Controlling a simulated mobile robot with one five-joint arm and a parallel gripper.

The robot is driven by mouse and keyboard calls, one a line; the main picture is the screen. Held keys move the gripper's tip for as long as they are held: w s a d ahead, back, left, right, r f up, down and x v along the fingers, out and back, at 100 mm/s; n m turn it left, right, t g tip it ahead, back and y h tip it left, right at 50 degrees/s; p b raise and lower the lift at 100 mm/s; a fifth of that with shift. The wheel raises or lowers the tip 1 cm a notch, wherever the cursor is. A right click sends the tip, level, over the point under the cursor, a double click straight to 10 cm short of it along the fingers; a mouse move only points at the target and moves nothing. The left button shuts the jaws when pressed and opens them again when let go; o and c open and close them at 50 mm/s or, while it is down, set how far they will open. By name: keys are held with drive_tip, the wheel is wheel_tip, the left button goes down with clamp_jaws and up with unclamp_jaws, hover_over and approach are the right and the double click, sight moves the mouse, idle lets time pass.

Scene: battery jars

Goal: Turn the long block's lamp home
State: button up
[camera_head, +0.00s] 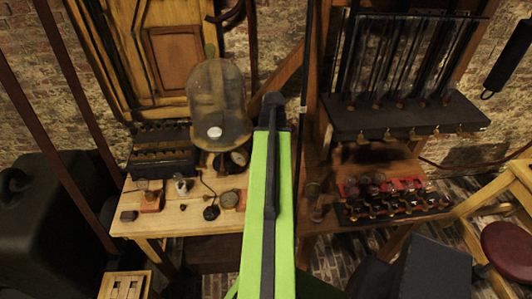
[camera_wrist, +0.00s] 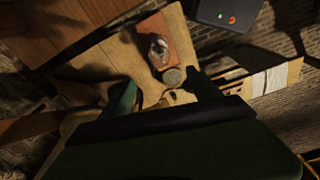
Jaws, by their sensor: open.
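A reddish-brown wooden block (camera_wrist: 152,34) lies on the pale tabletop in the wrist view. A small glassy lamp (camera_wrist: 159,46) stands on it, dim and partly in shadow. A round greyish piece (camera_wrist: 173,76) sits at the block's near end. My gripper (camera_wrist: 165,92) is open, with its two dark green fingers apart on either side below the round piece; nothing is clearly held between them. In the head view a reddish block (camera_head: 152,203) with a small glass piece stands on the left table; I cannot tell whether it is the same block. My fingertips are hidden there.
A glass dome (camera_head: 217,105) and a dark slotted box (camera_head: 163,150) stand behind on the left table (camera_head: 170,224). A red rack (camera_head: 395,190) with several glass bulbs stands right of my arm, below a dark shelf (camera_head: 405,117). A stool (camera_head: 508,245) is at far right.

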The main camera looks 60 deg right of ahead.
drive_tip(key=f+b, duration=0.3)
drive_tip(key=f, duration=0.1)
drive_tip(key=w+f+b, duration=0.1)
drive_tip(key=f+b, duration=0.6)
drive_tip(key=f, duration=0.1)
drive_tip(key=shift+w+a+f+b, duration=0.15)
drive_tip(key=shift+a+b, duration=0.15)
drive_tip(key=shift+c, duration=0.2)
clamp_jaws()
drive_tip(key=m, duration=0.4)
drive_tip(key=shift+a+h, duration=0.1)
drive_tip(key=shift+h, duration=0.2)
drive_tip(key=shift+m, duration=1.2)
